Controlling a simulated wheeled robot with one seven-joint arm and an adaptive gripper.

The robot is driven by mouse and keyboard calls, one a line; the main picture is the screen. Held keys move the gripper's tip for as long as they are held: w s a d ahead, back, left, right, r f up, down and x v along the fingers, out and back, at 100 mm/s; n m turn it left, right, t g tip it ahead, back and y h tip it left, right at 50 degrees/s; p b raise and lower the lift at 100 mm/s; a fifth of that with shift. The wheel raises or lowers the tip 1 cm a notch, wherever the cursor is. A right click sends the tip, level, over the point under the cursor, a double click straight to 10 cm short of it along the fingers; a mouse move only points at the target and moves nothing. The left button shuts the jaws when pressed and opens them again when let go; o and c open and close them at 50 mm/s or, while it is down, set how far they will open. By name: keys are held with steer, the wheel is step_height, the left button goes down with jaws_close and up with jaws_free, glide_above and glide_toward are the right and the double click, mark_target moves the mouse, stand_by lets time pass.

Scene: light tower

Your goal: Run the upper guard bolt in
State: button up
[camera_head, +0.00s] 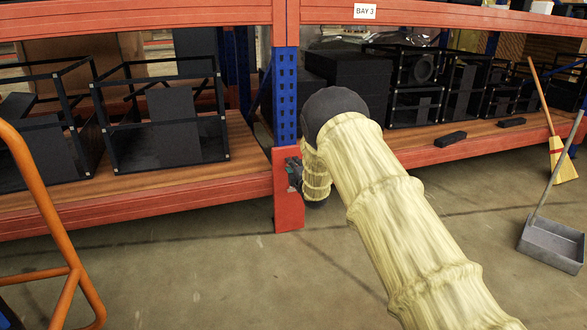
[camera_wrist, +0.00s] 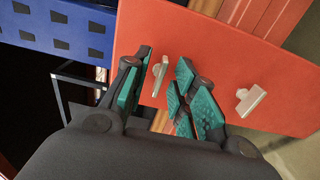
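The upper guard bolt (camera_wrist: 158,77) is a pale wing-shaped piece on the orange-red guard (camera_wrist: 215,60) at the foot of the blue post. In the wrist view it shows between the fingers of my gripper (camera_wrist: 165,63), with a visible gap to each side. My gripper is open, its teal pads apart. I cannot tell how deep the bolt sits or how far the fingertips are from the guard. The lower bolt (camera_wrist: 251,101) is outside the fingers, to the right. In the head view my gripper (camera_head: 292,174) is at the guard (camera_head: 286,210), and the bolts are hidden.
The blue post (camera_head: 286,95) rises above the guard between orange shelf beams (camera_head: 140,205). Black open crates (camera_head: 165,120) stand on the left shelf. An orange rail (camera_head: 45,215) is at the left. A broom (camera_head: 560,165) and dustpan (camera_head: 552,243) are at the right. The floor ahead is clear.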

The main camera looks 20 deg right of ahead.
steer(key=shift+c, duration=0.2)
jaws_close()
steer(key=shift+r+p, duration=0.15)
steer(key=shift+p, duration=0.15)
